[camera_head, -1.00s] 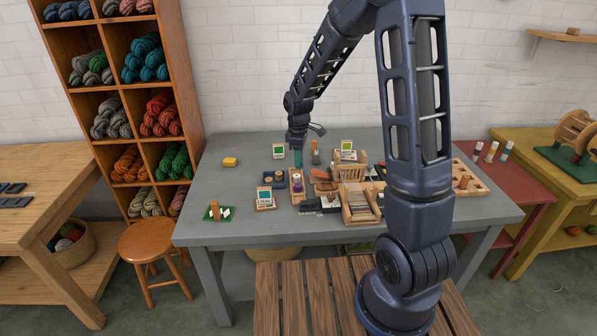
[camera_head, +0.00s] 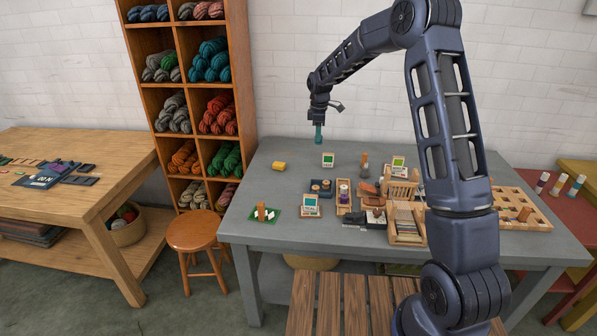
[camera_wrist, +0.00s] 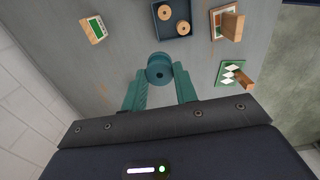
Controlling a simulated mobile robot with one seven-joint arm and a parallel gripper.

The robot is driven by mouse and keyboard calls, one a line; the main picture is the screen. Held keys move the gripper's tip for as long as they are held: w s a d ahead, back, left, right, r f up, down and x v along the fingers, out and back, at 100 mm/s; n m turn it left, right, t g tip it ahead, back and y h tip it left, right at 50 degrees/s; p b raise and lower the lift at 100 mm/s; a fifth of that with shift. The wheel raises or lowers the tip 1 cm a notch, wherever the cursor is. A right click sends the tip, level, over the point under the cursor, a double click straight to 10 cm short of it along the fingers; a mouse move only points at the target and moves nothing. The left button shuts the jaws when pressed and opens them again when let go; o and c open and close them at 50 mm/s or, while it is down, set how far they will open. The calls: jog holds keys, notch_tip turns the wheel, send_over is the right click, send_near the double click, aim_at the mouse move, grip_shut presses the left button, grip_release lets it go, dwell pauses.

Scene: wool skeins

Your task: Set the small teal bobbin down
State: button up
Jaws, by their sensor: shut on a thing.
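The small teal bobbin (camera_wrist: 160,70) is held between the teal fingertips of my gripper (camera_head: 318,134) and shows end-on in the wrist view. The gripper is shut on it. In the head view, the fingers point down above the back of the grey table (camera_head: 270,172), and the bobbin is hard to tell from them. A dark blue tray (camera_head: 321,195) with two wooden-looking bobbins sits in front of the gripper. It also shows at the top of the wrist view (camera_wrist: 183,33).
A card stand (camera_head: 311,206) and a green mat with a wooden post (camera_head: 262,213) are nearer the front. Several wooden holders crowd the right. The table's back left has bare room.

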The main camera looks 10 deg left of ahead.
jog(key=w+a+f+n, duration=0.2)
jog(key=w+a+n, duration=0.1)
jog(key=w+a, duration=0.8)
jog(key=f, duration=1.3)
jog(key=w+d+f, duration=0.1)
jog(key=f, duration=0.5)
jog(key=shift+f, duration=0.25)
jog(key=shift+f, duration=0.2)
jog(key=o, duration=0.9)
jog(key=shift+o, duration=0.2)
jog(key=shift+r, duration=0.1)
